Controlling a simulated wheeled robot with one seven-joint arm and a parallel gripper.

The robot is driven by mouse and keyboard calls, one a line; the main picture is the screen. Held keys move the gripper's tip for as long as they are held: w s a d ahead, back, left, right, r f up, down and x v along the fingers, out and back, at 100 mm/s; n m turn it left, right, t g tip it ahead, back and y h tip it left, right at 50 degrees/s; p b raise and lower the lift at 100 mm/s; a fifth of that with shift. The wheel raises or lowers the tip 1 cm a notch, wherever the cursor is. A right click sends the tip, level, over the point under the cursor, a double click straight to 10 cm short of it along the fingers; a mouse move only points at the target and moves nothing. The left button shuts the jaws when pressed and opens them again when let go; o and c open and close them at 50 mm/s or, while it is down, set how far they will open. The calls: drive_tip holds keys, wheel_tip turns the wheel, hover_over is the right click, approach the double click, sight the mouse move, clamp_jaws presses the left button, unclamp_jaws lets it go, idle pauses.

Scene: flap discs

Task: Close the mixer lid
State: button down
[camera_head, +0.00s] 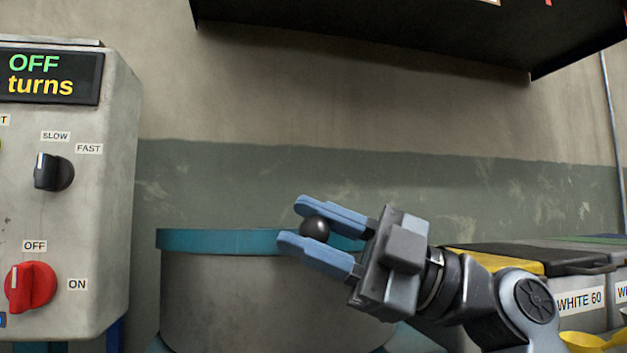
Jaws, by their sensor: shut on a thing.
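The mixer drum (240,300) is a grey cylinder in the lower middle, with a teal band (205,240) around its top. I see the band nearly edge-on, and cannot tell whether it is the lid or the drum's rim. My gripper (291,222) comes in from the right, with its blue fingers over the top of the drum. It is shut on a round black knob (316,229), which sits between the fingers at about the height of the band. The fingers and wrist hide the right part of the band, and what the knob is fixed to is hidden.
A grey control box (105,190) stands at the left, its display reading OFF and turns, with a black dial (54,172) and a red knob (31,288). A dark shelf (400,30) overhangs at upper right. Labelled bins (580,298) and a yellow scoop (590,341) are at right.

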drive_tip(key=shift+f, duration=1.95)
drive_tip(key=c, duration=0.8)
unclamp_jaws()
drive_tip(key=p+v, duration=0.1)
drive_tip(key=v, duration=0.6)
drive_tip(key=shift+d, duration=0.4)
drive_tip(key=shift+f, duration=0.1)
